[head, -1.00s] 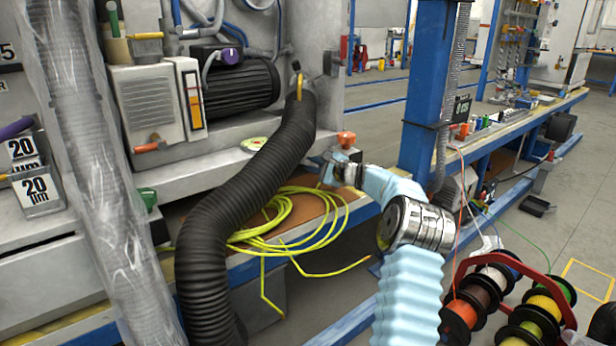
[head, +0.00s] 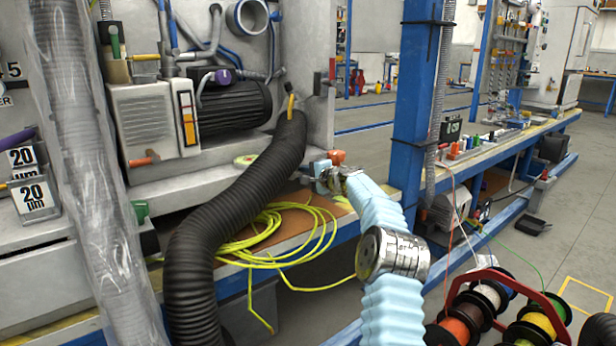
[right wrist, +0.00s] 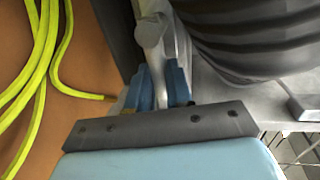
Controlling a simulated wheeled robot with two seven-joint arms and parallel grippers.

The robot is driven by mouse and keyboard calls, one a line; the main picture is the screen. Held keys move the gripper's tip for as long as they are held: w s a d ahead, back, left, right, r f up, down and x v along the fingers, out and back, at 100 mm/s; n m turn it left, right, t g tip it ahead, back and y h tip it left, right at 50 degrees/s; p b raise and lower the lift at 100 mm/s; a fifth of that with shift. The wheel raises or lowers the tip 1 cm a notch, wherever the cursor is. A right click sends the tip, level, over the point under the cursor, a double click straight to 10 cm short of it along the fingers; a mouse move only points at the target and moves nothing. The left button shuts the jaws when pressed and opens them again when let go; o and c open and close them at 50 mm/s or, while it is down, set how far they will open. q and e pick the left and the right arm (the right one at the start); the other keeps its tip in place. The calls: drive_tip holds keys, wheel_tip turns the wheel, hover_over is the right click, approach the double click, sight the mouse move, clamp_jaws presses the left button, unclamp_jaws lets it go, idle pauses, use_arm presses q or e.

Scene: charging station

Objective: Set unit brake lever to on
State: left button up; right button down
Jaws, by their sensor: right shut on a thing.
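A pale grey lever with a rounded end (right wrist: 150,32) shows in the right wrist view between my blue fingertips. It appears to be the unit brake lever. My right gripper (right wrist: 155,88) is shut on it. In the head view my right gripper (head: 321,176) is at the bench edge, right of the thick black hose and just below an orange knob (head: 337,157). The lever is too small and hidden to make out in the head view, and its exact setting cannot be told. My left gripper is not in view.
The black corrugated hose (head: 232,215) runs close to the left of my right gripper. A yellow cable coil (head: 275,236) lies on the brown bench top. A blue post (head: 415,110) stands to the right. Cable spools (head: 500,312) sit at the lower right.

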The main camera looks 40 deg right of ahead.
idle(0.4)
drive_tip(key=c, duration=1)
unclamp_jaws()
drive_tip(key=shift+c, duration=0.2)
drive_tip(key=shift+s, duration=0.15)
drive_tip(key=b+v, duration=0.4)
drive_tip(key=v, duration=0.9)
drive_tip(key=shift+s, duration=0.25)
drive_tip(key=shift+a+r, duration=0.1)
drive_tip(key=shift+a, duration=0.05)
